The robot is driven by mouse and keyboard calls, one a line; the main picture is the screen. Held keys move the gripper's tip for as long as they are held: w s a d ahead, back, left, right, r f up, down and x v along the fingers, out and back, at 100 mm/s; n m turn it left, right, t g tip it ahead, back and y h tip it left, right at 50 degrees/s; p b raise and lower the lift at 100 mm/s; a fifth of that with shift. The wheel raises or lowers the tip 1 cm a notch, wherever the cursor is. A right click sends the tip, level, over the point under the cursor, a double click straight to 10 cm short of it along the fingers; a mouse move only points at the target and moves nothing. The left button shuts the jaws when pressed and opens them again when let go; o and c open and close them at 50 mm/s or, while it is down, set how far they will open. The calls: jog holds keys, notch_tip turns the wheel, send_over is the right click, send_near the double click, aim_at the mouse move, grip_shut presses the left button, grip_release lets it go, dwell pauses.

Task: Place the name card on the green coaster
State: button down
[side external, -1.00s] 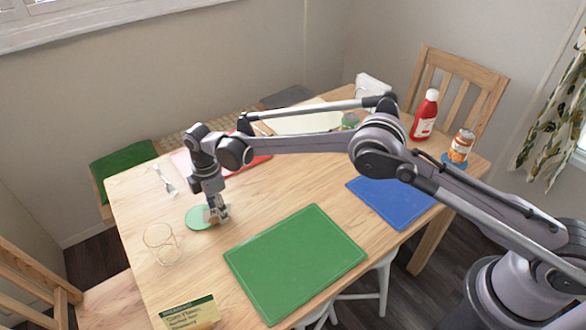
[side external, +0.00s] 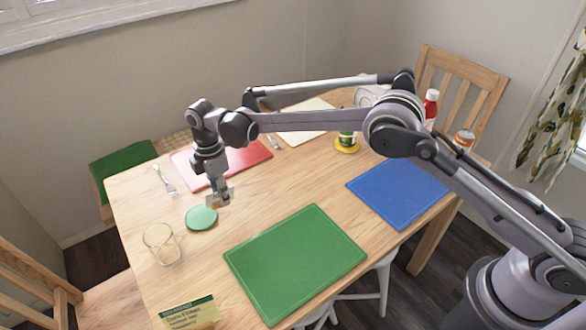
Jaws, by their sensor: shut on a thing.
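My gripper (side external: 221,200) points down, just right of and behind the green coaster, apparently a little above the table. It is shut on a small, pale tan card (side external: 212,202), which looks like the name card; its face is too small to read and the fingers partly hide it. The round green coaster (side external: 201,218) lies flat on the table and is bare. The card and coaster appear apart in the picture.
An empty glass (side external: 161,243) stands left of the coaster. A fork (side external: 165,181), a red mat (side external: 243,159), a green mat (side external: 294,262) and a blue mat (side external: 397,193) lie around. A printed yellow-green card (side external: 190,314) stands at the front edge.

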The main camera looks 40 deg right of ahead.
jog(key=d+r, duration=0.5)
jog(key=d, duration=0.4)
jog(key=n+t+y, duration=0.2)
jog(key=n+y, duration=0.1)
jog(key=n, duration=3.3)
send_over(197, 217)
jog(key=d, duration=0.1)
jog(key=f, duration=0.5)
jog(key=shift+s+f, duration=0.35)
jog(key=shift+f, duration=2)
